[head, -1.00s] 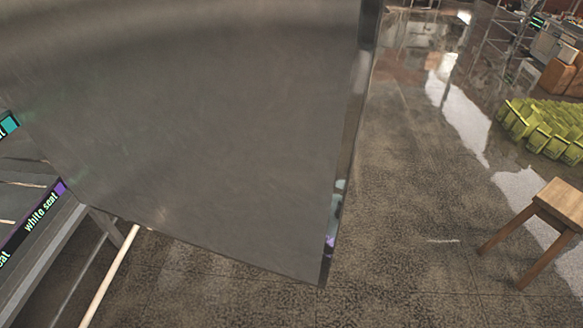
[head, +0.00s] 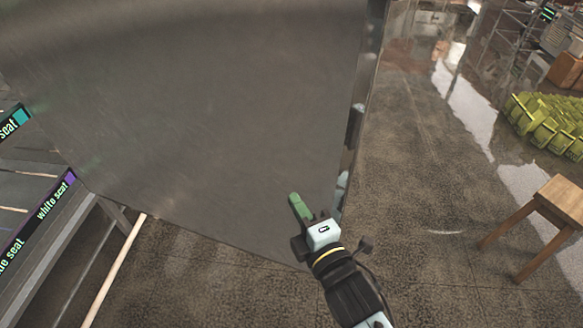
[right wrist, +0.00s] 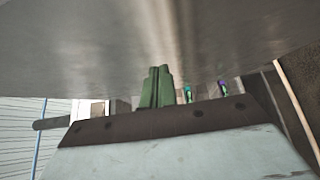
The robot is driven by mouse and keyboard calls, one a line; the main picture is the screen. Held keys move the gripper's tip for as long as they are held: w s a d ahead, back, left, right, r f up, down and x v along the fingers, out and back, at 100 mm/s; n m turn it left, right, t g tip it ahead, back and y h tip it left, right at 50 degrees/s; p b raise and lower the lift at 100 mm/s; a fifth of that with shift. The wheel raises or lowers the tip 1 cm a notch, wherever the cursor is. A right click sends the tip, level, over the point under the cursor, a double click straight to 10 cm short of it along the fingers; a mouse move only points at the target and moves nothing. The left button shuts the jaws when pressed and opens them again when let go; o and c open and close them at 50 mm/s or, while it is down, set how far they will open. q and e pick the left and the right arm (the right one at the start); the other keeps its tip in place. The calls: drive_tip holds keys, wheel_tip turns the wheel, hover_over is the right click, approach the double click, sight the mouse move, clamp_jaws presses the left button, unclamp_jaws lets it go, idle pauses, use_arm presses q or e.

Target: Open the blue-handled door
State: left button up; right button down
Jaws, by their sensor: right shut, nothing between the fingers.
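A large grey metal panel (head: 190,110) fills the upper left and middle of the head view. It looks like a door leaf or a cabinet side; I cannot tell which. No blue handle shows in either view. My right gripper (head: 299,206), with green fingers, is in front of the panel's lower right part, near its right edge. Its fingers are together and hold nothing. In the right wrist view the shut fingers (right wrist: 156,88) point toward the grey panel (right wrist: 90,45) close by; contact is not clear. My left gripper is out of view.
A rack with labelled strips (head: 45,205) stands at the left, with a pale pole (head: 112,272) beside it. A wooden stool (head: 553,205) and several yellow-green bins (head: 545,122) are at the right. The floor (head: 430,200) between panel and stool is clear.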

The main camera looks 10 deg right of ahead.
sight(283, 158)
drive_tip(key=w+p, duration=0.1)
drive_tip(key=w, duration=0.7)
drive_tip(key=shift+w+a, duration=0.1)
drive_tip(key=shift+w, duration=0.3)
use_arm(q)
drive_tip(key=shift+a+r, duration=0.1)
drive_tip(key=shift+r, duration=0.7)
use_arm(e)
drive_tip(key=shift+w+d, duration=0.25)
drive_tip(key=shift+w, duration=0.1)
